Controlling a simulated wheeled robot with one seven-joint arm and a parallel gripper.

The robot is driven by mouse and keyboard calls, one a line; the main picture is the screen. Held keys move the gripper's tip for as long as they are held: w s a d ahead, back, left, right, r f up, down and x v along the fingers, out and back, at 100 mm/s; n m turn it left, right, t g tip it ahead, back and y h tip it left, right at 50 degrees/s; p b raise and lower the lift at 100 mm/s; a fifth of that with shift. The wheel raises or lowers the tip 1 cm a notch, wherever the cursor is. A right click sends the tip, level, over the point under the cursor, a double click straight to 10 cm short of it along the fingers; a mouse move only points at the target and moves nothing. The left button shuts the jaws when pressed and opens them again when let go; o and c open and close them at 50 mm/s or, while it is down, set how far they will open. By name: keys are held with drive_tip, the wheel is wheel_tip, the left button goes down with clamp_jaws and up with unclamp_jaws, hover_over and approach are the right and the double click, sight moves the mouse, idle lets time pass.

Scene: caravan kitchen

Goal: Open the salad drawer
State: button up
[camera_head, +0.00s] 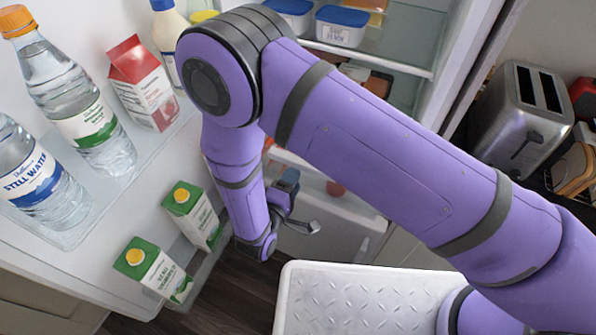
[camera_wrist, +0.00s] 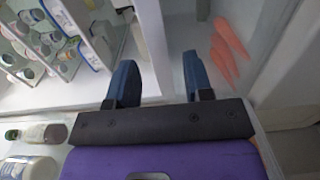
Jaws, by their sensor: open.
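The salad drawer (camera_head: 352,214) is a pale front low in the open fridge, partly hidden behind my arm in the head view. A small red item shows at its upper edge. In the wrist view, a pale, see-through panel that looks like the drawer (camera_wrist: 262,40) has orange carrot-like shapes behind it. My gripper (camera_wrist: 160,80) has two dark blue fingers, spread apart with nothing between them. They point toward pale fridge surfaces beside the carrots; contact cannot be told. In the head view my gripper (camera_head: 288,180) is low in front of the fridge, partly hidden by my wrist.
The open fridge door (camera_head: 75,240) at the left holds water bottles (camera_head: 75,105), a red carton (camera_head: 142,85) and green-topped cartons (camera_head: 190,215). Fridge shelves (camera_head: 385,55) with tubs lie behind my arm. A toaster (camera_head: 520,115) stands at the right.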

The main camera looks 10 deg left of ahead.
drive_tip(key=v, duration=0.6)
drive_tip(key=shift+s, duration=0.2)
drive_tip(key=shift+w, duration=0.1)
drive_tip(key=w+d+r+m+g+h, duration=0.3)
drive_tip(key=w+d+r+m+g, duration=0.15)
drive_tip(key=d+r, duration=0.4)
drive_tip(key=w+d+r+m+g+h, duration=0.3)
drive_tip(key=w+d+r+g, duration=0.25)
drive_tip(key=r, duration=0.65)
drive_tip(key=s+d+r+m+g+y, duration=0.25)
drive_tip(key=d+r+g, duration=0.35)
drive_tip(key=d+r, duration=0.6)
drive_tip(key=s+d+r+m+t+y, duration=0.4)
drive_tip(key=s+d+r+y, duration=0.5)
drive_tip(key=s, duration=0.7)
drive_tip(key=d+r, duration=0.3)
drive_tip(key=d, duration=0.1)
drive_tip(key=shift+r+y, duration=0.15)
drive_tip(key=shift+y, duration=0.2)
